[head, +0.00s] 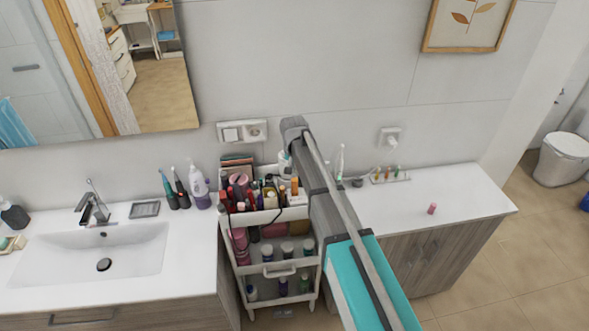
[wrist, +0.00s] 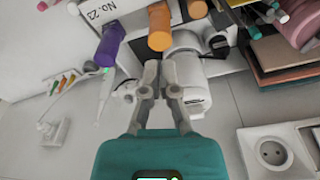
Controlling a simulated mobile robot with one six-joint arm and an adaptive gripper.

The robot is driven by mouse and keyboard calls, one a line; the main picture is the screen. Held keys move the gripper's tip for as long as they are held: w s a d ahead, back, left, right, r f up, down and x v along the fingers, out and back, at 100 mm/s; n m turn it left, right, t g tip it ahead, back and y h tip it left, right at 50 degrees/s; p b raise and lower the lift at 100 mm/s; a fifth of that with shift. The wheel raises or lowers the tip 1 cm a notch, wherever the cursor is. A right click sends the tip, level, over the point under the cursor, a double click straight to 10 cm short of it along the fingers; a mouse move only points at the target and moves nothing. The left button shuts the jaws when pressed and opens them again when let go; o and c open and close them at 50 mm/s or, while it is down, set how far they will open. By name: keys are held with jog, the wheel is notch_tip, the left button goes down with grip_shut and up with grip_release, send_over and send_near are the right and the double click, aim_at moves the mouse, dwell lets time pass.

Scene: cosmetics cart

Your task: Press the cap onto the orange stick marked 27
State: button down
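In the wrist view an orange stick (wrist: 160,28) stands just beyond my fingertips, and a second orange piece (wrist: 197,8) shows at the top edge. A purple stick (wrist: 110,45) is to the left, beside a white barrel marked No. 23 (wrist: 95,10). I cannot read a 27 anywhere. In the head view an orange item (head: 295,186) stands on the cart's top tier; my arm hides my gripper there. A small pink piece (head: 432,208) stands on the right counter; I cannot tell whether it is a cap.
The white cart (head: 268,272) is crowded with bottles and tubes. A white cylinder (wrist: 187,85) is close beside my right finger. A wall socket (wrist: 270,153) is at lower right. A rack of small coloured items (head: 388,175) lies at the back of the right counter, which is mostly clear.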

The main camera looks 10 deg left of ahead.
aim_at(295, 180)
jog(key=shift+f+b, duration=1.75)
jog(key=shift+f, duration=0.1)
jog(key=shift+r, duration=0.1)
jog(key=shift+r+p, duration=3.45)
jog(key=shift+p, duration=0.1)
jog(key=s+d+f+b, duration=0.9)
jog(key=s+d, duration=0.3)
jog(key=d, duration=0.1)
jog(key=s+d+f+g+b, duration=0.1)
jog(key=s+d+f+b, duration=0.8)
jog(key=s+d, duration=0.4)
jog(key=shift+s+d, duration=0.3)
jog(key=shift+d, duration=0.05)
